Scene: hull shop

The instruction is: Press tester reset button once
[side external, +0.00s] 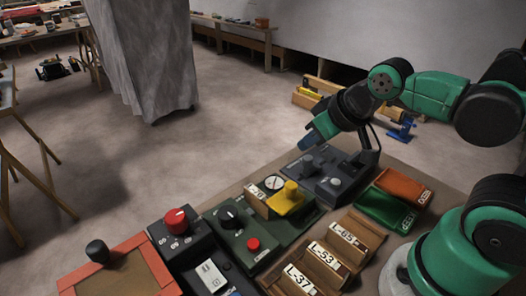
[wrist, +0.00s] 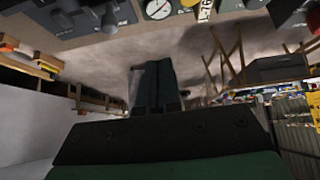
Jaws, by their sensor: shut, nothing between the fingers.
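Several control boxes stand on the bench in the side view. A green box (side external: 231,238) carries a black knob and a red button (side external: 253,244). A dark grey box (side external: 337,165) carries a grey knob (side external: 308,163) and a small pale round button (side external: 335,182). Which box is the tester, I cannot tell. My gripper (side external: 313,137) is shut and empty, its blue fingers tilted down above the dark grey box's far edge, apart from it. In the wrist view my gripper (wrist: 156,88) points over the floor, with a grey box (wrist: 105,16) at the top edge.
A red knob (side external: 176,219) tops another dark box. Wooden holders (side external: 325,257) with labels, an orange tray (side external: 404,187) and a green tray (side external: 385,209) lie nearer my arm. Open floor lies beyond.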

